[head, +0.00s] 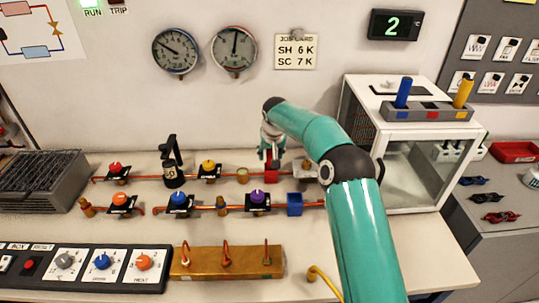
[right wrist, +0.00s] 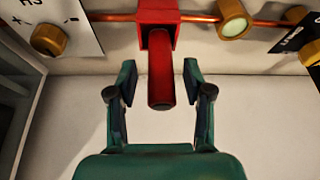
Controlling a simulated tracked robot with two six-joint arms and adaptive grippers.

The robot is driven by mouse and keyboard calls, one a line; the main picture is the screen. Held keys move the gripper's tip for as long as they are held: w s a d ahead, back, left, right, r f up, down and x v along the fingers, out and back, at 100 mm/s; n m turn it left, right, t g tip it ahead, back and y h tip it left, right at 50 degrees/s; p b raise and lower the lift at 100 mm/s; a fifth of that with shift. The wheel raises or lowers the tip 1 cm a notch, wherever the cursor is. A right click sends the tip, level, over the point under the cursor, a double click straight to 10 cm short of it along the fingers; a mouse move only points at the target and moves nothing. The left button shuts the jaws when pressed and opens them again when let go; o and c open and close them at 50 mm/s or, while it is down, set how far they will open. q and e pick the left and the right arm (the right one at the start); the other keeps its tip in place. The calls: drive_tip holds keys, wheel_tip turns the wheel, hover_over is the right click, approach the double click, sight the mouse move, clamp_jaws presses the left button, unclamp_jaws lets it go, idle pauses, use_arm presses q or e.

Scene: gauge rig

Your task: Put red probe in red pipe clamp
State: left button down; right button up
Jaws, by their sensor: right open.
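The red pipe clamp (head: 271,175) sits on the rear copper pipe, and it shows at the top of the right wrist view (right wrist: 158,18). The red probe (right wrist: 160,75) stands in the clamp's opening, its round end toward my wrist camera. In the head view the probe is mostly hidden by my gripper. My right gripper (head: 270,148) is above the clamp. In the right wrist view its fingers (right wrist: 160,66) are open, one on each side of the probe, with a gap on both sides. My left gripper is not in view.
A blue clamp (head: 294,205) sits on the front pipe. A grey rack (head: 430,113) with a blue probe (head: 403,92) and a yellow probe (head: 463,92) stands on a white cabinet (head: 426,172) at right. Valves and a black-handled fitting (head: 171,168) line the pipes to the left.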

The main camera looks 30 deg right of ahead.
drive_tip(key=b+v, duration=0.1)
drive_tip(key=v, duration=1)
drive_tip(key=shift+r, duration=0.3)
drive_tip(key=shift+s+a, duration=0.1)
drive_tip(key=shift+s, duration=0.05)
